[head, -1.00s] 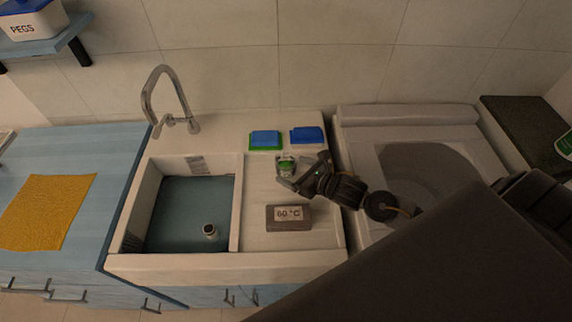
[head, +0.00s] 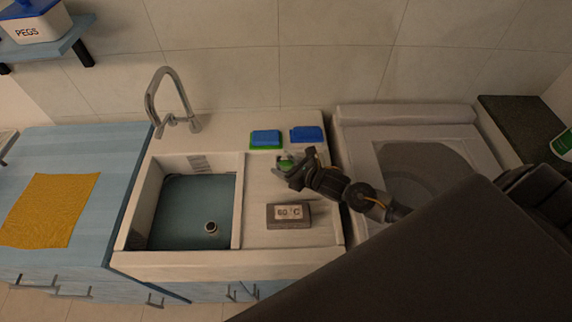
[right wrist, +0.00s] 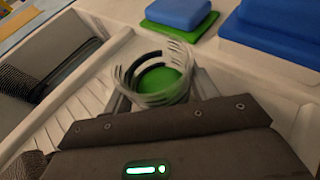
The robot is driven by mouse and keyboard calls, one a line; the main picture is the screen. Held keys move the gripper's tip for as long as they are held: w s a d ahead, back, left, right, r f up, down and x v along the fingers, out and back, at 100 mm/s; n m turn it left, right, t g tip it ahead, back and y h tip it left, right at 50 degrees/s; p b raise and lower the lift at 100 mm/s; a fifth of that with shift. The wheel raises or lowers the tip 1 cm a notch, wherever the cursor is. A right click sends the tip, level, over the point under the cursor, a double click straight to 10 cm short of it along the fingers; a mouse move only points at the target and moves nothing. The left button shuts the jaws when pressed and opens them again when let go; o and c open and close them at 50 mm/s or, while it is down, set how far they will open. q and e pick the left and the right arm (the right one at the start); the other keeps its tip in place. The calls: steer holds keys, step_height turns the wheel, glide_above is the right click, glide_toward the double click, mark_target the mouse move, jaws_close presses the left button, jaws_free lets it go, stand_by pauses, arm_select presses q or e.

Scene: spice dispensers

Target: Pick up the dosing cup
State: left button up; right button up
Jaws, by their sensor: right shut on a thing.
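The dosing cup (right wrist: 158,75) is a clear cup with a green bottom and pale bands on its wall. In the right wrist view it sits between the fingers of my right gripper (head: 283,169), which is shut on it. In the head view the cup is mostly hidden behind the gripper, with a little green showing. The gripper is over the upper part of the ribbed drainboard (head: 255,220). I cannot tell whether the cup touches the drainboard. My left gripper is not in view.
Blue-and-green sponges (head: 265,139) and a blue block (head: 307,134) lie behind the gripper. A grey box reading 60 °C (head: 289,215) sits in front. The sink basin (head: 190,215) and faucet (head: 170,100) are left; a white washer (head: 405,116) is right.

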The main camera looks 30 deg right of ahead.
steer(key=shift+c, duration=0.9)
steer(key=shift+r, duration=0.15)
steer(key=shift+r+p, duration=0.9)
steer(key=shift+r, duration=0.05)
steer(key=s+a+r+p, duration=0.6)
steer(key=s+a+r, duration=0.2)
steer(key=s+r, duration=0.2)
steer(key=shift+s+r, duration=0.4)
steer(key=shift+s, duration=0.25)
steer(key=shift+a, duration=0.1)
